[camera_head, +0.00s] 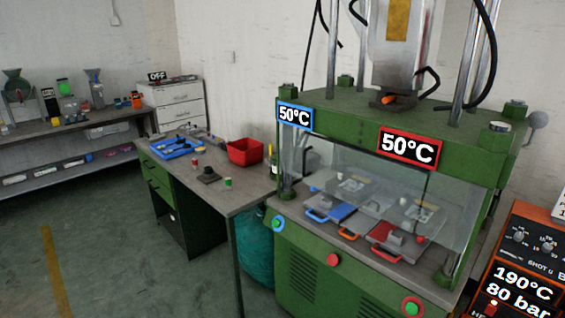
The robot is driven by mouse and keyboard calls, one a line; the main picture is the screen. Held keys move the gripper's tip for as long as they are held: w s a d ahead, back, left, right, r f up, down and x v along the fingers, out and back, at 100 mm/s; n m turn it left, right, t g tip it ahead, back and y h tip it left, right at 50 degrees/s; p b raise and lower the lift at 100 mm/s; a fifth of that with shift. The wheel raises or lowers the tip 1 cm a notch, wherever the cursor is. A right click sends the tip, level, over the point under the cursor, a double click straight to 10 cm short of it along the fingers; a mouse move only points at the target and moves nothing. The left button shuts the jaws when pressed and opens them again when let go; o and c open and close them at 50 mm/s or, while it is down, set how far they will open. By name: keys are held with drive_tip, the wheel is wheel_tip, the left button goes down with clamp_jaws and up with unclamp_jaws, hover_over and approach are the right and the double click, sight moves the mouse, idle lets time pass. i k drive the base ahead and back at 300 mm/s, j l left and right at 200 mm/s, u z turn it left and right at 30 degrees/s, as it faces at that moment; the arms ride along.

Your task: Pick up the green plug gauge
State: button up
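A small upright green cylinder (228,183), which looks like the green plug gauge, stands on the grey-topped workbench (240,200) near its front right part. It is small in the picture, so its details cannot be made out. A small red piece (222,168) stands just behind it, apart from it. My gripper is not in view, and nothing is seen touching the green piece.
A dark block (208,176) sits left of the green piece. A red bin (245,151), a blue tray (178,148) and a bottle (273,162) stand behind. The large green press (350,125) rises to the right. Floor left of the workbench is clear.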

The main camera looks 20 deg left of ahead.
sight(228, 180)
drive_tip(key=i+j, duration=0.3)
drive_tip(key=j, duration=0.15)
drive_tip(key=i+j+z, duration=0.1)
drive_tip(key=i+j, duration=0.2)
drive_tip(key=j, duration=0.15)
drive_tip(key=i+j, duration=0.25)
drive_tip(key=j, duration=0.2)
drive_tip(key=i+j+z, duration=0.1)
drive_tip(key=i+j, duration=0.2)
drive_tip(key=j, duration=0.2)
drive_tip(key=i+j, duration=0.25)
drive_tip(key=j, duration=0.25)
drive_tip(key=i+j, duration=0.25)
drive_tip(key=j, duration=0.2)
drive_tip(key=i+j+z, duration=0.1)
drive_tip(key=i+j, duration=0.2)
drive_tip(key=j, duration=0.2)
drive_tip(key=i+j, duration=0.25)
drive_tip(key=j, duration=0.3)
drive_tip(key=l+z, duration=0.05)
